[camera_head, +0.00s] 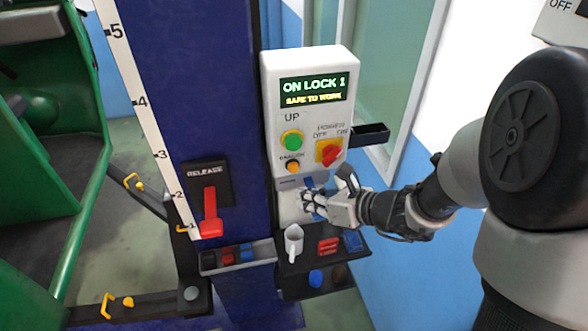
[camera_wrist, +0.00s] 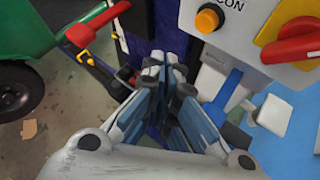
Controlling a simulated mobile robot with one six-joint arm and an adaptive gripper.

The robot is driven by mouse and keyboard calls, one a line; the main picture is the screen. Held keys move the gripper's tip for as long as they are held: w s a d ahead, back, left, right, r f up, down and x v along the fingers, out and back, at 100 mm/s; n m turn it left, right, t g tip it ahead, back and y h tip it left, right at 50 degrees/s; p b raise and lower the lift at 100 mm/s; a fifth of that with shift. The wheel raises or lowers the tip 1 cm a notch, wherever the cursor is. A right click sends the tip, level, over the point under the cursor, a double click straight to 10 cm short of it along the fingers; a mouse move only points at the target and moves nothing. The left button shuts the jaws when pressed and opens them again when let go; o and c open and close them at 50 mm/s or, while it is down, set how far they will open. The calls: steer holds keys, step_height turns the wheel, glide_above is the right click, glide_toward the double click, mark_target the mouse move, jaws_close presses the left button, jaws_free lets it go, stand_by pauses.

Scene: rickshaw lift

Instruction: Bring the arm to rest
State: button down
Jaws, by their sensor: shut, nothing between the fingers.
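My gripper (camera_head: 312,203) is at the end of my arm, which reaches in from the right in the head view. Its fingers are just below the grey control box (camera_head: 270,100), over the small shelf with the white cup. In the wrist view my gripper's fingertips (camera_wrist: 165,78) are together, with nothing seen between them. They point toward the blue column (camera_wrist: 152,35), below and left of the box. Whether the fingers touch anything cannot be told.
The box's screen (camera_head: 313,88) reads "ON LOCK 1" and "SAFE TO WORK". A red power knob (camera_head: 330,153) is on its front. A red release lever (camera_head: 210,212) hangs on the column. A white cup (camera_head: 293,240) stands on the shelf. A green vehicle (camera_head: 35,130) stands left.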

stand_by(0.3)
steer(key=s+n+g+h+b, duration=0.2)
steer(key=s+n+g+b, duration=0.35)
steer(key=s+n, duration=1.05)
steer(key=s+d+f+n+t+h+b, duration=0.1)
steer(key=s+d+n+t+h+b, duration=0.2)
steer(key=d+n, duration=0.9)
steer(key=s+d+h+b, duration=0.1)
steer(key=s+h+b, duration=0.1)
steer(key=s+h, duration=0.2)
steer(key=shift+s+f+h+b, duration=0.3)
steer(key=shift+s+f+h, duration=0.1)
steer(key=shift+h, duration=0.1)
